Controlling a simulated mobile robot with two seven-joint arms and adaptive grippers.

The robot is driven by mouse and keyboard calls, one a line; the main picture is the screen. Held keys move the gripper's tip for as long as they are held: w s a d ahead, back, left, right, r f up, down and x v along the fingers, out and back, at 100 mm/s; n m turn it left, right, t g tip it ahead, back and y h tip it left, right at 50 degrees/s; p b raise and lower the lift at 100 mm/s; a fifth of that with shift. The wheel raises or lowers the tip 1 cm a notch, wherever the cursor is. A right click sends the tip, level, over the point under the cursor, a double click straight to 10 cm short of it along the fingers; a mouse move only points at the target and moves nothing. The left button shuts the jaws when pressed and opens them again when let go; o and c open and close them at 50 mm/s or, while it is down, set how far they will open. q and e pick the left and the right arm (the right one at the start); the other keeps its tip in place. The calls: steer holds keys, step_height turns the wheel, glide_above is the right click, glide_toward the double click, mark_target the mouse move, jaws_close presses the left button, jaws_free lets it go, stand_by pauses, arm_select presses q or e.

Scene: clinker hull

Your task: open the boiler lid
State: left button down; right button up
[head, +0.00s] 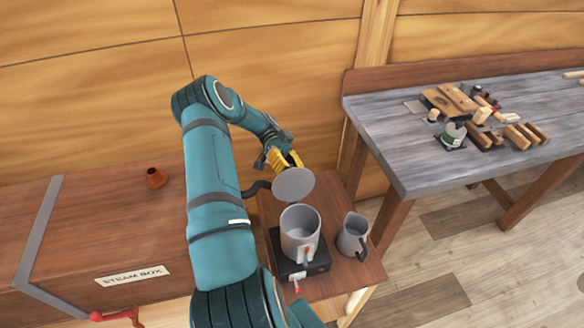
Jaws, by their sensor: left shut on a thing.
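The boiler (300,238) is a grey metal pot on a small dark burner, standing on a low wooden table. Its mouth is uncovered and I see down into it. The round grey boiler lid (293,185) is tilted up behind and above the pot's far rim, its flat face toward me. My left gripper (287,163), with yellow fingers, is shut on the lid at its upper edge. The exact contact is partly hidden behind the lid. My right gripper is not in view.
A grey jug (352,236) stands right of the boiler. A long wooden steam box (110,225) lies at left, with a dark hose running toward the boiler. A workbench (400,150) with several tools stands at right; wooden hull wall behind.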

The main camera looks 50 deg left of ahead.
arm_select(q)
steer(key=c, duration=0.7)
jaws_free()
steer(key=shift+c, duration=0.2)
steer(key=shift+r, duration=0.1)
steer(key=shift+r, duration=4.9)
